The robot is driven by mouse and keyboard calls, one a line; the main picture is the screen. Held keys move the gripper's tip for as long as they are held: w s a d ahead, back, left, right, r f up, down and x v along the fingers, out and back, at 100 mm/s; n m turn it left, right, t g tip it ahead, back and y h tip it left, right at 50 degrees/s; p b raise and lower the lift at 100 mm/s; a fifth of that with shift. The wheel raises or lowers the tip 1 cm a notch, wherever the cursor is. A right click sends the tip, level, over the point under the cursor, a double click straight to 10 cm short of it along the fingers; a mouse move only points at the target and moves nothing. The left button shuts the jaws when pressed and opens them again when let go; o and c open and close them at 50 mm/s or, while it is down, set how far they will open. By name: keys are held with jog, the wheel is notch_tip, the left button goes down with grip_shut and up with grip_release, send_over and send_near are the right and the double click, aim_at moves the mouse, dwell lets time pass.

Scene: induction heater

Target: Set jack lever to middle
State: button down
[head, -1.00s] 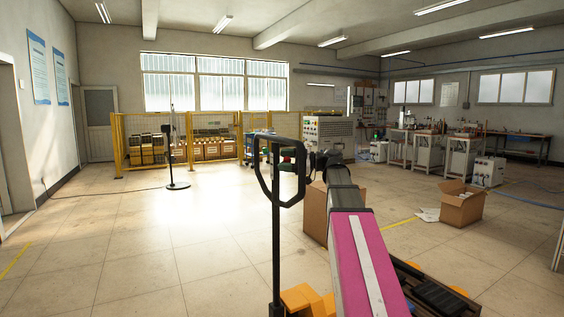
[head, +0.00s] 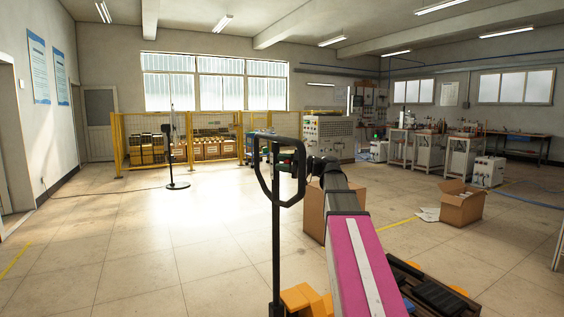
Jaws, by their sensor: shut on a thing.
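The pallet jack's black handle (head: 276,235) stands upright in front of me in the head view, with a loop-shaped grip at its top. The jack lever (head: 287,167) is a small dark part inside the loop, hard to make out. My gripper (head: 298,165) is at the loop's right side, at the end of my arm. It is shut on the lever, though the fingertips are small, dark and partly hidden by the loop. The lever's exact setting cannot be told.
The jack's orange body (head: 303,298) is at the bottom. A cardboard box (head: 314,213) stands just behind my arm, and an open box (head: 461,207) is to the right. A post stand (head: 177,184) is at the left. The floor at left is clear.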

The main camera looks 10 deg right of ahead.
jog(key=f+n+y, duration=0.2)
jog(key=n, duration=0.1)
jog(key=shift+s+d+f, duration=0.1)
jog(key=shift+s+f, duration=0.15)
jog(key=shift+s, duration=0.05)
jog(key=c, duration=0.8)
grip_release()
jog(key=shift+d, duration=0.1)
jog(key=v, duration=1)
jog(key=shift+d+f, duration=0.2)
jog(key=shift+d, duration=0.1)
